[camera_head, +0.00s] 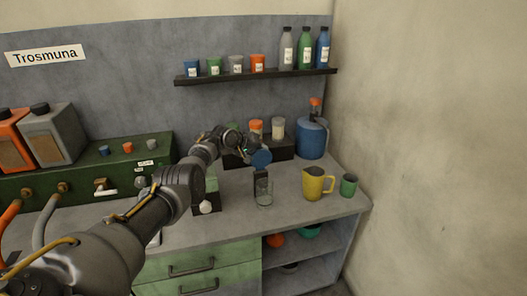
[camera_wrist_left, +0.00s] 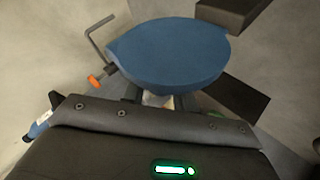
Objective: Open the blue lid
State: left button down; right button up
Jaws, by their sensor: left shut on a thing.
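The blue lid (camera_head: 261,159) is a round disc at the end of my left arm, over the right part of the counter. It fills the upper middle of the left wrist view (camera_wrist_left: 170,55). A clear glass jar (camera_head: 264,192) stands on the counter below it, with its top apart from the lid in the head view. My left gripper (camera_head: 252,151) is shut on the blue lid. Its fingertips are mostly hidden by the lid in the wrist view. My right gripper is not in view.
A yellow jug (camera_head: 314,184) and a green cup (camera_head: 348,185) stand to the right of the jar. A blue container with an orange top (camera_head: 312,139) stands behind. A dark riser (camera_head: 283,150) holds small jars. A wall shelf (camera_head: 255,77) holds cups and bottles.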

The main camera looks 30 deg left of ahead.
pick_arm(q)
jog(key=shift+w+a+f, duration=0.1)
jog(key=shift+a+f, duration=0.05)
jog(key=shift+a, duration=0.25)
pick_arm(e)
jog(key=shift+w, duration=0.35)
